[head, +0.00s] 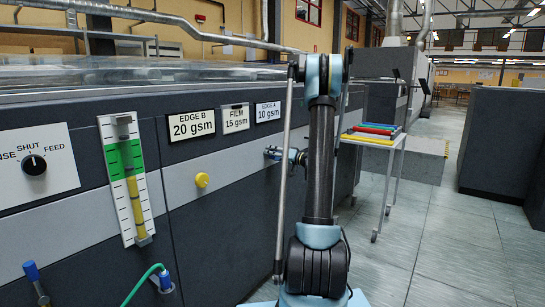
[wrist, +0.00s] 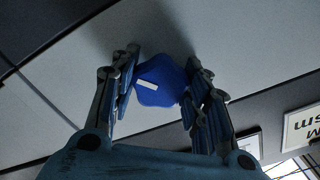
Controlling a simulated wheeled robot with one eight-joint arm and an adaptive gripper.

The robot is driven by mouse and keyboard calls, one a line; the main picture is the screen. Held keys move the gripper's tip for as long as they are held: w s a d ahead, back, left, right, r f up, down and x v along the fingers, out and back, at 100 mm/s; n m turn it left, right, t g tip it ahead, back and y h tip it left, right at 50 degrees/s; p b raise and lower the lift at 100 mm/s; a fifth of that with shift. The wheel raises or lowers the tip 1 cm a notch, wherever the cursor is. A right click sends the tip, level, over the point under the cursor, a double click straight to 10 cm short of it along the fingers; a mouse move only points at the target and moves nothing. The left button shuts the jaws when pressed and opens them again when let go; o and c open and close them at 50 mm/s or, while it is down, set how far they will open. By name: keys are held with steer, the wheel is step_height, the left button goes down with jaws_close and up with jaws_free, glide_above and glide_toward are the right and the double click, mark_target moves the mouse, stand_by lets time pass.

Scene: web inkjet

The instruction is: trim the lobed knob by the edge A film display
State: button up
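A blue lobed knob (wrist: 160,80) with a white mark on its face sits between the fingers of my gripper (wrist: 162,85) in the wrist view, in front of a pale panel strip. Both fingers appear to touch its sides. In the head view my gripper (head: 285,155) is at the machine's front, below the EDGE A display (head: 268,111), which reads 10 gsm. The knob there is mostly hidden by the gripper and arm. The FILM display (head: 235,118) reads 15 gsm, and the EDGE B display (head: 191,125) reads 20 gsm.
A yellow knob (head: 202,180) is on the pale strip to the left. A sight gauge (head: 126,180), a SHUT/FEED dial (head: 34,165) and a green hose (head: 140,285) are further left. A cart (head: 395,150) stands behind my arm. The floor at right is clear.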

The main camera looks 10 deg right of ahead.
steer(key=shift+m, duration=0.3)
steer(key=m, duration=0.3)
steer(key=shift+d+m, duration=0.1)
steer(key=shift+m, duration=2.1)
steer(key=o, duration=1.1)
steer(key=shift+w+f, duration=0.1)
steer(key=shift+f, duration=0.05)
steer(key=shift+c, duration=0.2)
steer(key=v, duration=1.2)
